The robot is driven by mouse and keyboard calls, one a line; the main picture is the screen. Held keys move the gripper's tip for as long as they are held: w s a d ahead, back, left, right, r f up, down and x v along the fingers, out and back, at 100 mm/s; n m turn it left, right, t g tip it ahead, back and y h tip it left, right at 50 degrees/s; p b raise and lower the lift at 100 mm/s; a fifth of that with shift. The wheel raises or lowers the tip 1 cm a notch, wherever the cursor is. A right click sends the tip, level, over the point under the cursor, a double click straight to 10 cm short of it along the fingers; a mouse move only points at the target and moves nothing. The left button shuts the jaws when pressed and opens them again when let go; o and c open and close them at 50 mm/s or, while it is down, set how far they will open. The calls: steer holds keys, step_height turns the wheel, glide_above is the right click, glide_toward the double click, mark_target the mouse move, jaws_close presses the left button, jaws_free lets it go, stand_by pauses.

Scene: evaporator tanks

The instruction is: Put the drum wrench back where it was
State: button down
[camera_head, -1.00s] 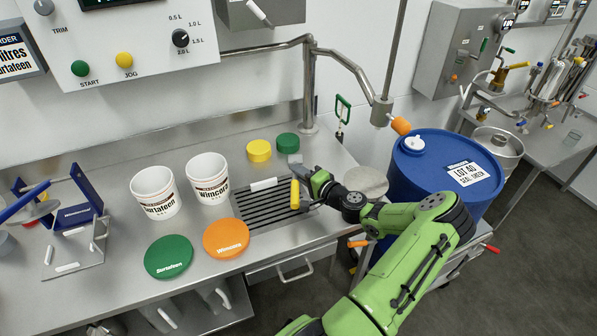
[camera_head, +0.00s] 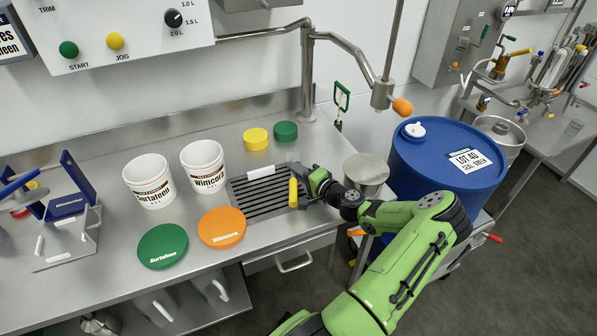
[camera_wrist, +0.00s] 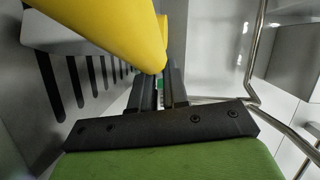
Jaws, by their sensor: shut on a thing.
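My gripper (camera_head: 308,185) is over the right end of the slotted drain grate (camera_head: 262,203) on the steel counter. It is shut on a yellow-handled tool, which I take to be the drum wrench (camera_head: 293,193). In the head view only its short yellow handle shows, roughly upright in the picture at the jaws. In the wrist view the yellow handle (camera_wrist: 115,28) fills the top left, by the dark fingers (camera_wrist: 160,92). The rest of the wrench is hidden, and I cannot tell whether it touches the grate.
Two white buckets (camera_head: 150,180) stand left of the grate, with green (camera_head: 162,246) and orange (camera_head: 222,227) lids in front. Yellow and green caps (camera_head: 285,131) lie behind. A blue drum (camera_head: 440,185) stands right of the counter. A bent pipe (camera_head: 307,80) rises behind the grate.

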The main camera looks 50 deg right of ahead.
steer(key=shift+f, duration=0.3)
steer(key=c, duration=1.1)
jaws_free()
steer(key=shift+o, duration=0.2)
steer(key=p+v, duration=0.3)
steer(key=v, duration=1.2)
steer(key=shift+s+a+r, duration=0.1)
steer(key=shift+s, duration=0.25)
